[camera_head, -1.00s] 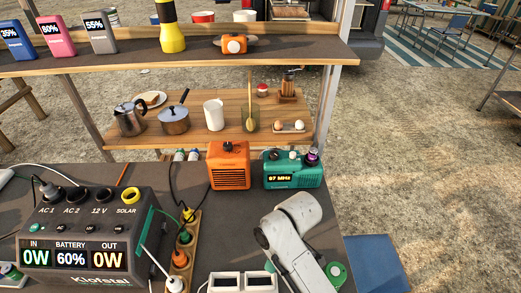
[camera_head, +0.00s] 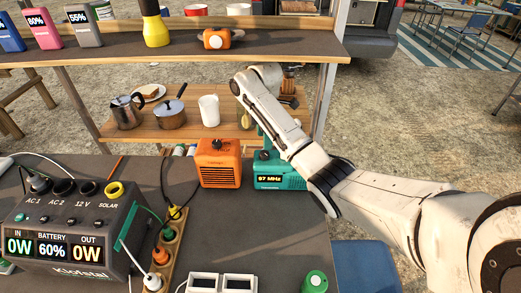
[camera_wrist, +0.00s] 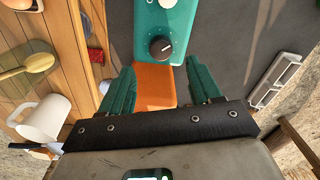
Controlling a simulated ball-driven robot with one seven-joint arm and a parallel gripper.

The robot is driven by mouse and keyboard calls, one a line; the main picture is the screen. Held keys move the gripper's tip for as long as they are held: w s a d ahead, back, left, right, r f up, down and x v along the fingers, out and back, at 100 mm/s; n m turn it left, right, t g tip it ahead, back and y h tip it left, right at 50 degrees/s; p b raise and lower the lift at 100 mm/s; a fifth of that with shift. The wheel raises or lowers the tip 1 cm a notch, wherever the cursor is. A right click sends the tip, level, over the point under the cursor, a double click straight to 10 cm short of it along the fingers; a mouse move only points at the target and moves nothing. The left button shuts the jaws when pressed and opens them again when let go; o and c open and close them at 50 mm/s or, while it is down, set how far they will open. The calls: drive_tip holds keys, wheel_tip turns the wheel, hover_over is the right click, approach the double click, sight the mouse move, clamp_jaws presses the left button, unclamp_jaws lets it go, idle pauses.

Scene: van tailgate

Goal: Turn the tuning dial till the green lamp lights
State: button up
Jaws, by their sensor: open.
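The teal radio (camera_head: 280,180) stands on the dark table, its display reading what looks like 87 MHz. In the wrist view, the radio's top (camera_wrist: 178,20) shows a round black dial (camera_wrist: 160,47) with a pale pointer mark; a white knob is partly cut off at the upper edge. I cannot tell which knob is the tuning dial. My gripper (camera_wrist: 160,85) is open and empty, its two green fingers apart below the dial in the wrist view. In the head view my arm hides most of the gripper and the radio's top. I see no lit green lamp.
An orange box (camera_head: 220,165) stands just left of the radio. A power station (camera_head: 75,235) and a power strip (camera_head: 170,240) are further left. A wooden shelf with a kettle (camera_head: 126,112), pot (camera_head: 170,114) and white mug (camera_head: 209,110) lies behind.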

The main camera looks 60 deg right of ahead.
sight(264, 153)
wheel_tip(264, 153, down, 7)
drive_tip(key=shift+r+p, duration=0.15)
drive_tip(key=shift+p, duration=0.15)
drive_tip(key=shift+c, duration=0.3)
drive_tip(key=c, duration=1)
drive_tip(key=shift+a+r+m+p, duration=0.15)
drive_tip(key=shift+r+m+p, duration=0.1)
drive_tip(key=shift+m+p, duration=0.65)
drive_tip(key=shift+f+m+p, duration=0.2)
drive_tip(key=shift+m+p, duration=0.15)
drive_tip(key=shift+m, duration=0.85)
drive_tip(key=o, duration=1.1)
drive_tip(key=shift+c, duration=0.2)
drive_tip(key=shift+r, duration=0.1)
